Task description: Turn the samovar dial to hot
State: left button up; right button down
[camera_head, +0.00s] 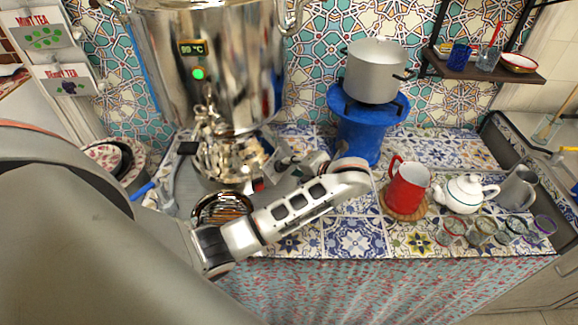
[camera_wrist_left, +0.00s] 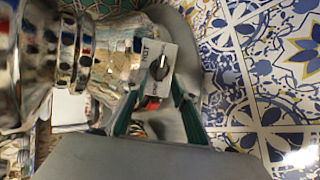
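The shiny metal samovar (camera_head: 225,70) stands at the back left, with a lit temperature display and a green light. Its black dial (camera_wrist_left: 158,68) sits on a grey panel at its base in the left wrist view. The word HOT is beside the dial; I cannot tell exactly where the dial points. A red switch (camera_wrist_left: 151,103) is below it. My left gripper (camera_wrist_left: 155,90) is open, its two dark green fingers on either side of the dial panel and apart from the knob. In the head view my left arm reaches the samovar's base from the right. My right gripper is out of view.
A red mug (camera_head: 407,188), a white teapot (camera_head: 463,194) and several glasses (camera_head: 482,232) stand right of my forearm. A pot (camera_head: 375,72) sits on a blue stove (camera_head: 362,135) behind. Patterned bowls (camera_head: 105,156) are at left. Tiled counter (camera_head: 358,238) in front is clear.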

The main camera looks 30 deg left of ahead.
aim_at(287, 166)
pick_arm(q)
jog(key=shift+x, duration=1.1)
jog(key=shift+w+a+f, duration=0.1)
jog(key=shift+a+f, duration=0.1)
jog(key=shift+a, duration=0.15)
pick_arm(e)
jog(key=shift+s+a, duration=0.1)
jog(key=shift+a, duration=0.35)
pick_arm(q)
grip_shut()
